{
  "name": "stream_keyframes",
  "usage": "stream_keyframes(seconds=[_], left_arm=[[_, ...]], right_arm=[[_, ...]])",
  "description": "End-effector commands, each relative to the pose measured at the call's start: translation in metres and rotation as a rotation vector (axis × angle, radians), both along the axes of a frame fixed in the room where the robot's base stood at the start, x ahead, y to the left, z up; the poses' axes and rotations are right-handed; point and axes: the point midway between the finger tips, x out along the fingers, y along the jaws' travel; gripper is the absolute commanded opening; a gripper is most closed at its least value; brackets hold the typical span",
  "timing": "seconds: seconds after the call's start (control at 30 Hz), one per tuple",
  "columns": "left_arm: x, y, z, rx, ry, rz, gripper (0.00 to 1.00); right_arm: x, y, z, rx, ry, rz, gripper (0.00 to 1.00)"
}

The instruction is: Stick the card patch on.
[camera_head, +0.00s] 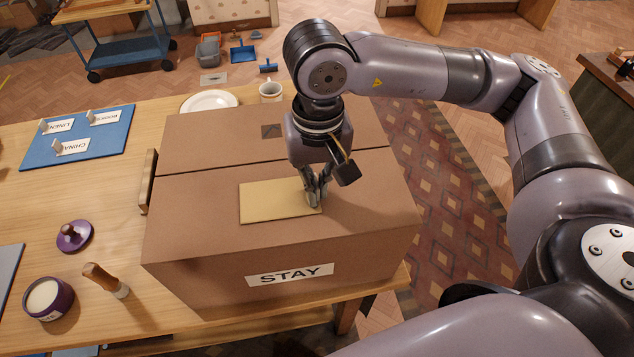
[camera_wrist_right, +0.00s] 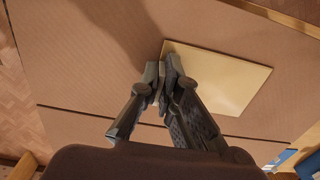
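The card patch (camera_head: 275,202) is a flat tan rectangle on the top of the big brown carton (camera_head: 210,235), in front of the lid seam. It also shows in the right wrist view (camera_wrist_right: 220,78), lying flat or very nearly so. My right gripper (camera_head: 314,197) points down at the patch's right end. In the right wrist view its fingers (camera_wrist_right: 163,75) are close together at the patch's edge, with a thin pale strip between them. They look shut on that edge; exact contact is partly hidden by the fingers. My left gripper is not in view.
The carton stands on a wooden table (camera_head: 110,195) with a STAY label (camera_head: 289,274) on its front. A plate (camera_head: 209,101) and mug (camera_head: 270,91) stand behind.

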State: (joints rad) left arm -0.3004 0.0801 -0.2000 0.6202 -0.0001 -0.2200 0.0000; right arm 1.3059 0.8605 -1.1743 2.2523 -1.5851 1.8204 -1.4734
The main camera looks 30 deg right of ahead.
Motion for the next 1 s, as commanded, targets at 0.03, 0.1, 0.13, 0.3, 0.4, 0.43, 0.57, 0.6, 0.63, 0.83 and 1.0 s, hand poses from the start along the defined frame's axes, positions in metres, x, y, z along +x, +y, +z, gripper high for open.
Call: stream_keyframes(seconds=[0.03, 0.1, 0.13, 0.3, 0.4, 0.43, 0.57, 0.6, 0.63, 0.83, 1.0], left_arm=[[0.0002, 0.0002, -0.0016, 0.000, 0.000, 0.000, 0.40], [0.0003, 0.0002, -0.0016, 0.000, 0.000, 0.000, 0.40], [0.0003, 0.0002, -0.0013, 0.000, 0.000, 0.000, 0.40], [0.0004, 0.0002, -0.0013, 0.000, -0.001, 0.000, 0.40], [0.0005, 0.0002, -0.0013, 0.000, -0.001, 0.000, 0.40], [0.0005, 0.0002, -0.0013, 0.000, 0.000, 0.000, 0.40], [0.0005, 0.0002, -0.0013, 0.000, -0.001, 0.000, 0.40], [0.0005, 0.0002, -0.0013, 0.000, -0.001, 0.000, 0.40], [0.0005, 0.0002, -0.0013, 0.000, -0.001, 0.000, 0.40], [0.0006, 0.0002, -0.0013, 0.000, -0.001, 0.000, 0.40], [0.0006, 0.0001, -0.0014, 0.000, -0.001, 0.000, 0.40]], right_arm=[[0.0001, 0.0001, -0.0012, 0.000, 0.000, 0.000, 0.00], [0.0001, 0.0001, -0.0011, 0.000, 0.000, 0.000, 0.00], [0.0000, 0.0000, -0.0008, 0.000, 0.000, 0.000, 0.00], [-0.0001, 0.0000, -0.0011, 0.000, 0.001, 0.000, 0.00], [-0.0002, 0.0001, -0.0013, -0.001, 0.001, 0.000, 0.00], [-0.0002, 0.0001, -0.0013, -0.001, 0.001, 0.000, 0.00], [-0.0003, 0.0000, -0.0014, -0.001, 0.001, 0.000, 0.09], [-0.0003, 0.0000, -0.0014, -0.001, 0.001, 0.000, 0.12], [-0.0003, 0.0001, -0.0014, -0.001, 0.001, 0.000, 0.14], [-0.0003, 0.0002, -0.0014, 0.000, 0.001, 0.000, 0.27], [-0.0002, 0.0003, -0.0014, 0.000, 0.001, 0.000, 0.28]])
